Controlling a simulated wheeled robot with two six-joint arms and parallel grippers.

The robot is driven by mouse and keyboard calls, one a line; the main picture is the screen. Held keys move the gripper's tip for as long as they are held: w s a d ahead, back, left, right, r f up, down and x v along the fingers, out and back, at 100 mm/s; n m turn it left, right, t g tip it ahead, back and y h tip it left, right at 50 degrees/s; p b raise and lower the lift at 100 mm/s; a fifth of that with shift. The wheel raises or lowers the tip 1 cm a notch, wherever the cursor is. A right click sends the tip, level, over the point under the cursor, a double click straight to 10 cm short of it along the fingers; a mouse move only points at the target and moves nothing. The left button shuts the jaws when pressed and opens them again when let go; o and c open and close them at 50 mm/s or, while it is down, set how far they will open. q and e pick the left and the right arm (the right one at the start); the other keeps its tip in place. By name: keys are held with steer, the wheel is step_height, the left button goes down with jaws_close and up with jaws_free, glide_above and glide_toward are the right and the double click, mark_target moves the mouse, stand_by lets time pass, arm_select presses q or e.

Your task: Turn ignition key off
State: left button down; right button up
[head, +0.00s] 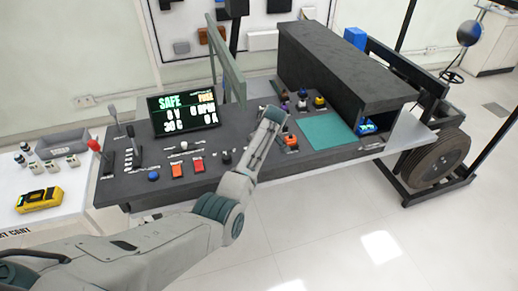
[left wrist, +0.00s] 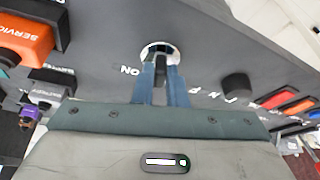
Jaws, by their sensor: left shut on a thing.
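The ignition switch (left wrist: 150,48) is a round silver lock on the dark panel in the left wrist view, with an "ON" label beside it. A dark key (left wrist: 160,60) stands in it. My left gripper (left wrist: 160,72) is shut on the key, with one blue-grey finger on each side. In the head view my left gripper (head: 268,122) reaches over the right part of the dark console (head: 225,145) and hides the switch and key. I cannot read the key's exact angle. My right gripper is not in view.
A display (head: 183,113) reads SAFE, 0 V and 0 RPM. An orange service switch (left wrist: 28,35) is near the gripper. A teal mat (head: 328,131) lies right.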

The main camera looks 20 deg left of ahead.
arm_select(q)
steer(key=shift+w+n+g+b, duration=0.15)
steer(key=shift+n+g+b, duration=0.35)
steer(key=shift+n, duration=0.6)
steer(key=shift+y, duration=0.3)
steer(key=shift+r, duration=0.1)
steer(key=c, duration=1.5)
jaws_free()
steer(key=shift+o, duration=0.2)
steer(key=shift+d, duration=0.1)
steer(key=b+v, duration=0.2)
steer(key=v, duration=0.8)
steer(key=shift+r, duration=0.35)
